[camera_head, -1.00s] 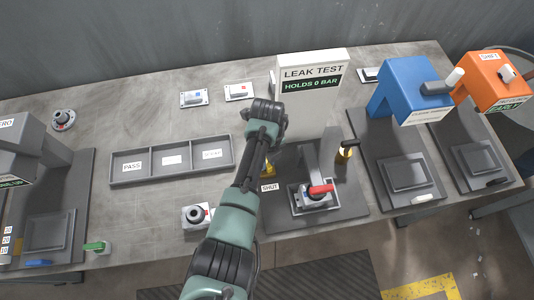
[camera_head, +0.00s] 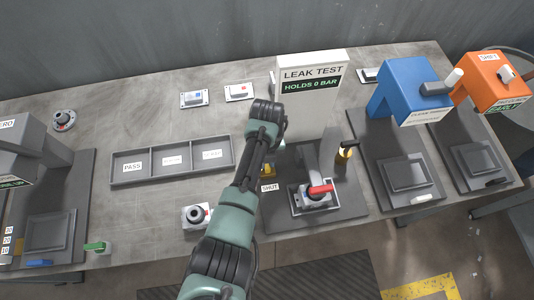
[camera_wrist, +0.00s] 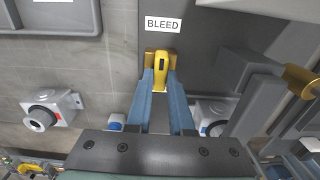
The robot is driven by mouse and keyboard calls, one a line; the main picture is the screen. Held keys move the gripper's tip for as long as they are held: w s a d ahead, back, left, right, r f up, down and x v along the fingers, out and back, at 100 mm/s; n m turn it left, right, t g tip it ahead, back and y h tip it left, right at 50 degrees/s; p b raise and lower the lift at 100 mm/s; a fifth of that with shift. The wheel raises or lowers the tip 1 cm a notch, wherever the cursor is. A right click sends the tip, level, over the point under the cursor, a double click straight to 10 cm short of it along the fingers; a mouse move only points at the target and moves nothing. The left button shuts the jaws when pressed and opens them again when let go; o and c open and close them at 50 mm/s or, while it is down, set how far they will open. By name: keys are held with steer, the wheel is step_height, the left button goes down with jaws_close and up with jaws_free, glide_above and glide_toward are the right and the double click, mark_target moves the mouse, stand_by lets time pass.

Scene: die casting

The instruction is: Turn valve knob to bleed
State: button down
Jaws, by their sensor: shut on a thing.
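The yellow valve knob (camera_wrist: 161,66) stands on the dark plate of the leak test station, just below the BLEED label (camera_wrist: 163,24) in the wrist view. My gripper (camera_wrist: 160,82) has its two blue fingers closed on either side of the knob. The knob's long side runs up the picture towards BLEED. In the head view a small part of the yellow knob (camera_head: 268,170) shows beside my arm, behind the SHUT label (camera_head: 269,187). The fingers and most of the knob are hidden there by my arm.
The leak test sign (camera_head: 312,75) reads "HOLDS 0 BAR". A divided tray (camera_head: 145,180) lies farther left.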

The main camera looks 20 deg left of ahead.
steer(key=shift+r, duration=0.1)
steer(key=c, duration=0.8)
jaws_free()
step_height(320, 180, up, 13)
